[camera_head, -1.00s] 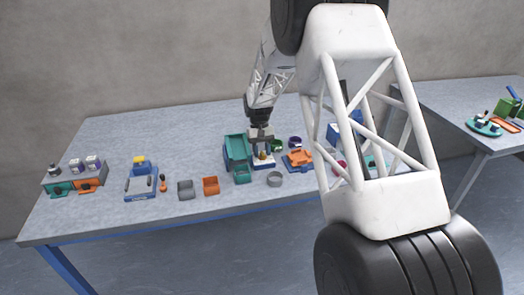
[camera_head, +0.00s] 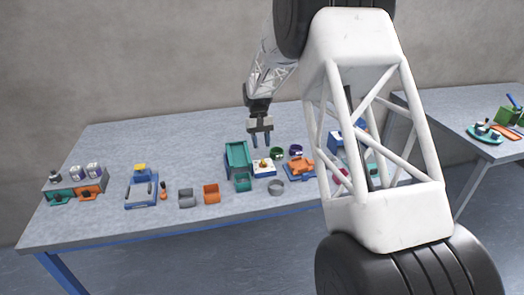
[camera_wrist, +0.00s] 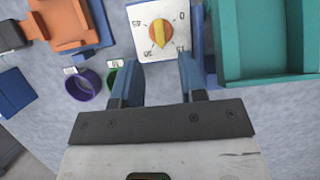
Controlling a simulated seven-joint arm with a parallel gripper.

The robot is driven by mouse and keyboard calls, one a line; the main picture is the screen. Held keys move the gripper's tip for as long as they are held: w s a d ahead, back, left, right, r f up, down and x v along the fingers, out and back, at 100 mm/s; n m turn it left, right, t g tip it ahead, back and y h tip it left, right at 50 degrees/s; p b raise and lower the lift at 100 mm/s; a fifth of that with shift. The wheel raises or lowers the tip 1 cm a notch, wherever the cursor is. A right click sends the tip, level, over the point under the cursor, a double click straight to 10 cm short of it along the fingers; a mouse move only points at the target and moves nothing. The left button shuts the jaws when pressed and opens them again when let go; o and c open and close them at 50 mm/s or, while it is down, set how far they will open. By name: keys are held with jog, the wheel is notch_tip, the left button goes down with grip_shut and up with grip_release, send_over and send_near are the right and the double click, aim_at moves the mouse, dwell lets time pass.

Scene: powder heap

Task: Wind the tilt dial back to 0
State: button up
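The tilt dial (camera_wrist: 143,12) is a white square plate marked 0, 15, 30 and 45, with a yellow and orange knob (camera_wrist: 158,33). In the wrist view the knob's long axis runs nearly up and down, its lower end between 15 and 30; I cannot tell surely which end is the pointer. In the head view the dial (camera_head: 264,172) is a small white and blue box beside the green tray. My gripper (camera_head: 261,143) hangs above it, fingers apart and empty. In the wrist view its blue fingers (camera_wrist: 160,65) are apart, with nothing between them.
A green tray (camera_head: 230,148) stands close left of the dial. A grey ring (camera_head: 276,188) lies in front. The table behind is clear.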

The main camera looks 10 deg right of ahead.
aim_at(263, 161)
jog(key=shift+w+r, duration=0.25)
jog(key=shift+r, duration=0.3)
jog(key=o, duration=0.5)
jog(key=s+m+t, duration=0.1)
jog(key=m, duration=0.3)
jog(key=m+t, duration=0.1)
jog(key=m, duration=0.3)
jog(key=s+m+t, duration=0.1)
jog(key=m, duration=0.3)
jog(key=shift+s+r+m, duration=0.15)
jog(key=shift+s+m, duration=0.2)
jog(key=shift+m, duration=0.05)
jog(key=m, duration=0.2)
jog(key=m+t, duration=0.1)
jog(key=m, duration=0.2)
jog(key=shift+s+r+t, duration=0.15)
jog(key=shift+s+t, duration=0.15)
jog(key=shift+s, duration=0.1)
jog(key=shift+f, duration=3.9)
